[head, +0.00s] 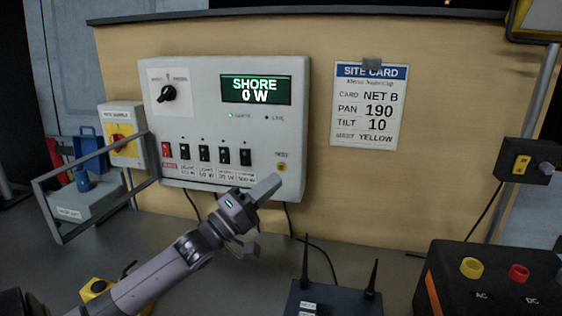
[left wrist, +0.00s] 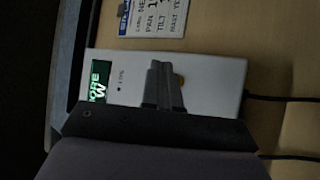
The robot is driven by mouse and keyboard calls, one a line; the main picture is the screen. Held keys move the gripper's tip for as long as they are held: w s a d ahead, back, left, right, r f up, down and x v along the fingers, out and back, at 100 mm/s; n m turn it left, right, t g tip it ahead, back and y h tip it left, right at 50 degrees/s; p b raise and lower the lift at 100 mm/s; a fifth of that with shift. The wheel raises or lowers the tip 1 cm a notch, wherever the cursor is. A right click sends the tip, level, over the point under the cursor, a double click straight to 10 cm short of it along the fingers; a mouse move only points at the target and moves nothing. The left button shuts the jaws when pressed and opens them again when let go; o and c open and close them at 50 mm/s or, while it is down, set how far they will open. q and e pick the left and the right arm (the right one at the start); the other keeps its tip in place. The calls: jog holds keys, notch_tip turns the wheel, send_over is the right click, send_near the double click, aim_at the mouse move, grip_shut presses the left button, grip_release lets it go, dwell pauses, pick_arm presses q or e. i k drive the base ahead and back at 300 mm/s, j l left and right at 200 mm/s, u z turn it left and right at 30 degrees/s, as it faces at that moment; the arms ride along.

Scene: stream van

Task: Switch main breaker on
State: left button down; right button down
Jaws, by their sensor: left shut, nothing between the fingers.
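The white power panel (head: 215,120) is mounted on the wooden wall. Its green display (head: 256,90) reads "SHORE 0 W". A red switch (head: 167,151), with a red label below it, is at the left end of the bottom row; its lever position is too small to tell. Several black switches (head: 204,153) follow to its right. My left gripper (head: 268,188) is shut and empty, in front of the panel's lower right corner, well right of the red switch. In the left wrist view its closed fingers (left wrist: 164,85) overlap the panel's right part and partly cover a yellow button. My right gripper is out of view.
A yellow box with a red rotary knob (head: 121,142) is left of the panel. A router with antennas (head: 333,298) and a black power box (head: 490,285) occupy the front right. A site card (head: 369,106) hangs right.

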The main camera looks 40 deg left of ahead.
aim_at(166, 149)
jog(key=k+j, duration=0.15)
jog(key=k, duration=0.35)
jog(key=k+j, duration=0.15)
jog(key=k, duration=0.35)
